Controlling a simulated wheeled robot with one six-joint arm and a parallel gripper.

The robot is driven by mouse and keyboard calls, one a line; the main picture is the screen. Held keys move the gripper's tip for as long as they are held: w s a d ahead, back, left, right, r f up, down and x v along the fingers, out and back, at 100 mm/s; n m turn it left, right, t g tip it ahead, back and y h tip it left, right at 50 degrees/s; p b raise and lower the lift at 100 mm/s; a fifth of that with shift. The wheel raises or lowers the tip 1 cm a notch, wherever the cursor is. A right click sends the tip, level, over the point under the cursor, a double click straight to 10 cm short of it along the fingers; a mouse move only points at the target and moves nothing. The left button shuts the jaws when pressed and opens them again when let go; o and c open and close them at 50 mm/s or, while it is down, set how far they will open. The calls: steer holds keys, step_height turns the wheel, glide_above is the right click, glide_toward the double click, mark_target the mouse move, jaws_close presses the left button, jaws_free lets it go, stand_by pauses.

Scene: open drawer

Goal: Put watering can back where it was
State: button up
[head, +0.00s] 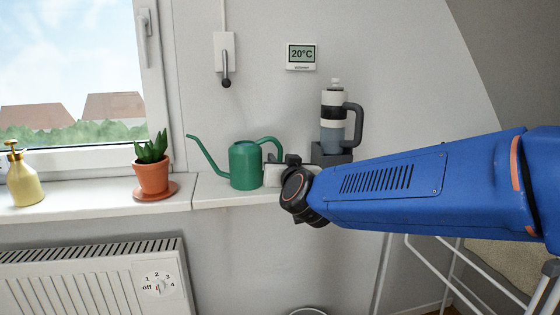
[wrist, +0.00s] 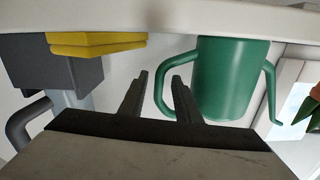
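The green watering can (head: 246,165) stands upright on the white ledge, its spout pointing left and its handle on the right. The wrist view is upside down and shows the can's body (wrist: 230,80) and its handle loop. My gripper (wrist: 158,85) is open, with its two dark fingers apart. The outer bar of the handle appears between the fingertips in that view, with the right finger overlapping the loop. I cannot tell whether they touch. In the head view the gripper is beside the handle, partly hidden by my blue arm.
A bottle with a dark handle (head: 334,122) stands on a grey block just right of the gripper. A yellow object (wrist: 95,43) shows by that block. A potted plant (head: 152,172) and a yellow sprayer (head: 22,180) stand to the left. A radiator (head: 95,280) is below.

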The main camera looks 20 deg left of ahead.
steer(key=v, duration=1.1)
steer(key=shift+r, duration=0.1)
steer(key=s+d+f+g+h, duration=0.1)
steer(key=d+f+g, duration=0.15)
steer(key=d, duration=0.65)
steer(key=s+d+f+g+h, duration=0.1)
steer(key=d+f, duration=0.3)
steer(key=d, duration=0.4)
steer(key=s+d+f+g+h, duration=0.1)
steer(key=d+f, duration=0.2)
steer(key=d, duration=0.6)
steer(key=s+d+f+m+g+h, duration=0.2)
steer(key=s+d+f+h, duration=0.1)
steer(key=s+d+f, duration=0.4)
steer(key=s+d+f+m+g+h, duration=0.3)
steer(key=s+d+f, duration=0.4)
steer(key=s+d, duration=0.4)
steer(key=d, duration=0.5)
steer(key=shift+s+g, duration=0.35)
